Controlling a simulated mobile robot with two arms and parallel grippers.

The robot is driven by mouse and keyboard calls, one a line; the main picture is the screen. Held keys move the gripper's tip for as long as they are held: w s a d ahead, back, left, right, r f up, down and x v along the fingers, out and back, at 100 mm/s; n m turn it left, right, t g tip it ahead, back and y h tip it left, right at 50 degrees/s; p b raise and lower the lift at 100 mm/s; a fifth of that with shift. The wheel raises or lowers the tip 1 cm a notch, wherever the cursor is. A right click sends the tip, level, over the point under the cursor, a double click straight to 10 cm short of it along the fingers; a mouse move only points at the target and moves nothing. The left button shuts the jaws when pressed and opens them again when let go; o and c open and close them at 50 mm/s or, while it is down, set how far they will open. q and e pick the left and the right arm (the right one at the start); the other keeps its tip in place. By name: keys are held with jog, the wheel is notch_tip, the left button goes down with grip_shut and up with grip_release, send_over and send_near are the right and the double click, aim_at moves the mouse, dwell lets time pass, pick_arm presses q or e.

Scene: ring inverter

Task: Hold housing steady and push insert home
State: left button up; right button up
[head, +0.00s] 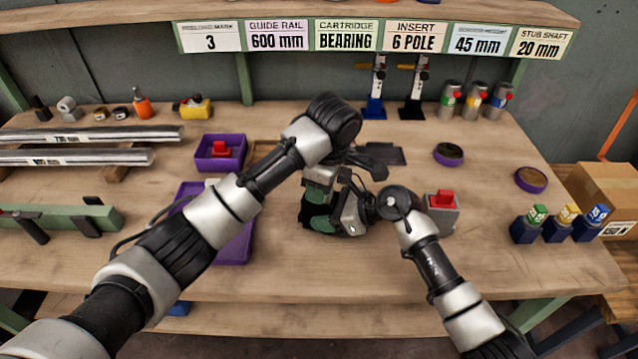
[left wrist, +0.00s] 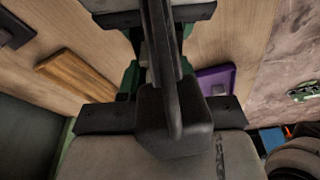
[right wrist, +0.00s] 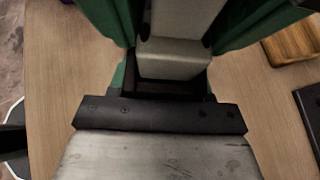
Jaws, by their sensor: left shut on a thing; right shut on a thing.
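A green part (head: 318,212), which seems to be the housing, stands at the middle of the bench, partly covered by my arms. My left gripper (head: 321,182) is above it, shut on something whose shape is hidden. My right gripper (head: 335,221) is low at its right side and shut on it. In the right wrist view, green walls (right wrist: 245,22) stand on both sides of a pale grey block (right wrist: 172,55), over a dark opening. In the left wrist view, dark fingers hide most of the green part (left wrist: 128,82). I cannot tell how deep the insert sits.
A purple tray (head: 236,250) lies left of the work, and a purple bin (head: 219,165) with a red item stands behind it. A grey block with a red top (head: 443,212) stands close to my right arm. A dark flat plate (head: 385,154) lies behind. The front bench strip is clear.

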pick_arm(q)
jog(key=shift+r, duration=0.1)
jog(key=shift+r, duration=0.4)
jog(key=shift+f, duration=0.55)
dwell(1.4)
jog(key=shift+r, duration=0.4)
jog(key=shift+f, duration=0.55)
dwell(1.3)
jog(key=shift+r, duration=0.15)
jog(key=shift+d+r, duration=0.1)
jog(key=shift+r, duration=0.3)
jog(key=shift+w, duration=0.1)
dwell(0.6)
jog(key=shift+f, duration=0.45)
dwell(0.9)
